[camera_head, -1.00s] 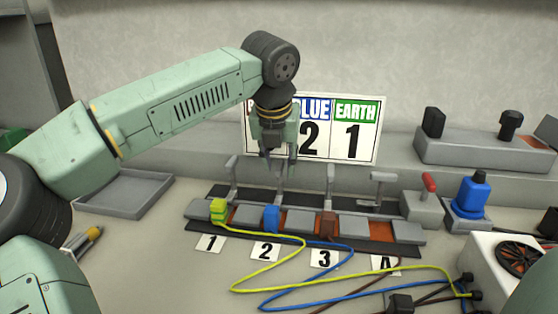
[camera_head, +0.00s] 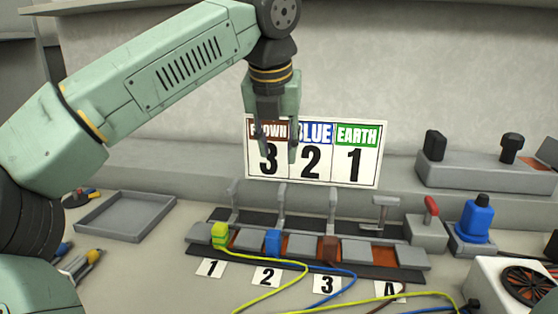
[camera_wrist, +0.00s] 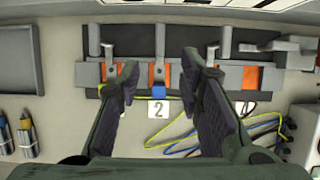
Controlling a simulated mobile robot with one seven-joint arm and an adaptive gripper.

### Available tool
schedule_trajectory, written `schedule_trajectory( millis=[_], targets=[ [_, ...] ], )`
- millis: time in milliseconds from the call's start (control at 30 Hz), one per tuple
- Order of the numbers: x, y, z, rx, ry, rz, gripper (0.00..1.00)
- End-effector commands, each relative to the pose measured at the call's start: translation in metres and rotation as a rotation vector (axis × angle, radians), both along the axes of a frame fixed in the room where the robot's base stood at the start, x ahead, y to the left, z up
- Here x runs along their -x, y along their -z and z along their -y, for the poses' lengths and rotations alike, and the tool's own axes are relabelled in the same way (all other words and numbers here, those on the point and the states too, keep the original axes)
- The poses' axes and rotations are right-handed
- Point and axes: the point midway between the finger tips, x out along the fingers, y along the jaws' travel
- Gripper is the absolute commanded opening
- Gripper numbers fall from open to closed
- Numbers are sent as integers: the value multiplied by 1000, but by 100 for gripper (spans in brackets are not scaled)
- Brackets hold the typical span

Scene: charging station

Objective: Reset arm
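My gripper (camera_head: 279,150) hangs pointing down in front of the sign board (camera_head: 358,160), above the terminal row. In the wrist view my gripper (camera_wrist: 158,72) has its two fingers well apart with nothing between them. The terminal block (camera_head: 308,243) carries a yellow-green plug (camera_head: 220,235) at 1, a blue plug (camera_head: 273,243) at 2 and a brown plug (camera_head: 329,249) at 3. The blue plug also shows in the wrist view (camera_wrist: 159,91). The sign reads brown 3, blue 2, earth 1.
An empty grey tray (camera_head: 126,216) lies at left, with screwdrivers (camera_head: 84,265) in front. At right are a red-handled lever switch (camera_head: 428,226), a blue device (camera_head: 474,217) and a fan unit (camera_head: 525,282). Loose cables (camera_head: 345,290) run across the front.

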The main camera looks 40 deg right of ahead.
Motion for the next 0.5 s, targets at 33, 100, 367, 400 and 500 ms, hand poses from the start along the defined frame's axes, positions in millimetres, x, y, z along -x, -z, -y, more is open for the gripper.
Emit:
schedule_trajectory(
  millis=[33,100,367,400,500],
  targets=[
    [1,-3,-1,1,0,-1,33],
    [1,-5,-2,-1,0,-1,33],
    [2,-5,-2,-1,0,-1,33],
    [2,-5,-2,-1,0,-1,33],
    [1,-5,-2,-1,0,-1,33]
  ],
)
